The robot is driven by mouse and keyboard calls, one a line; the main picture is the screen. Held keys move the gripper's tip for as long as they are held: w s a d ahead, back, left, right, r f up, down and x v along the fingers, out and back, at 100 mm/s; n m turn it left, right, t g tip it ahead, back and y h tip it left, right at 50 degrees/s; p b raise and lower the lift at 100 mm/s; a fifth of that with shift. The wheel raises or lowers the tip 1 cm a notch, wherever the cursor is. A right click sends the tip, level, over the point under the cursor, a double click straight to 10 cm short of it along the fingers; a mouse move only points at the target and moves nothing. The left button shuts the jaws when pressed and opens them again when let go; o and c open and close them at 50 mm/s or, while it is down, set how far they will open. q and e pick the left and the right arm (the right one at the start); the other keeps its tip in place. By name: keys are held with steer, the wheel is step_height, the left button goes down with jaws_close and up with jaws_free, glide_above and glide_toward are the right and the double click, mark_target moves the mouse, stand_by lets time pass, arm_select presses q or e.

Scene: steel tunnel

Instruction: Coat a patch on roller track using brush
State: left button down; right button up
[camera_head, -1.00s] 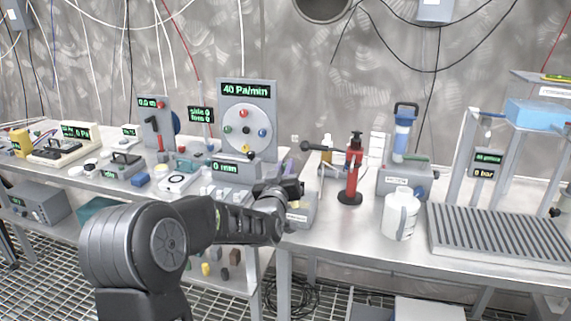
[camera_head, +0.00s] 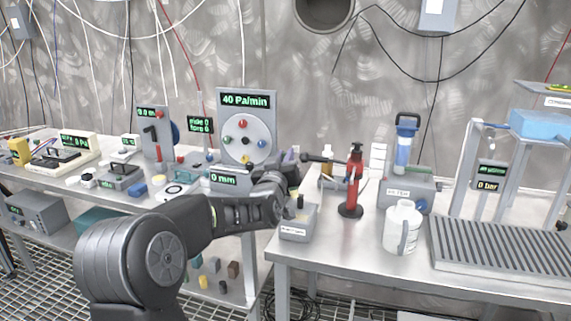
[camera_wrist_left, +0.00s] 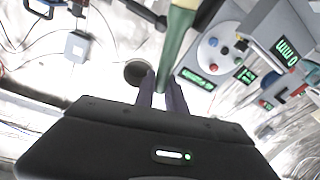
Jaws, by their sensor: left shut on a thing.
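My left gripper (camera_head: 289,162) is raised above the left edge of the right-hand table, in front of the dial panel. In the left wrist view its purple fingers (camera_wrist_left: 161,95) are shut on a green-handled tool (camera_wrist_left: 174,50), which I take to be the brush. The tool's far end is cut off by the picture's top edge, and in the head view it is not clearly seen. A grey slatted bed (camera_head: 500,248), likely the roller track, lies on the table at the right. I cannot make out a patch on it. My right gripper is not in view.
A small labelled grey box (camera_head: 298,224) stands just below the gripper. A red bottle-like device (camera_head: 352,185), a white jug (camera_head: 401,228) and a pump unit (camera_head: 408,190) stand between gripper and slatted bed. A metal frame (camera_head: 470,170) rises behind the bed. The front table strip is clear.

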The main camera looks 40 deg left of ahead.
arm_select(q)
steer(key=shift+r+p, duration=0.6)
steer(key=shift+r, duration=1.1)
steer(key=shift+r, duration=0.1)
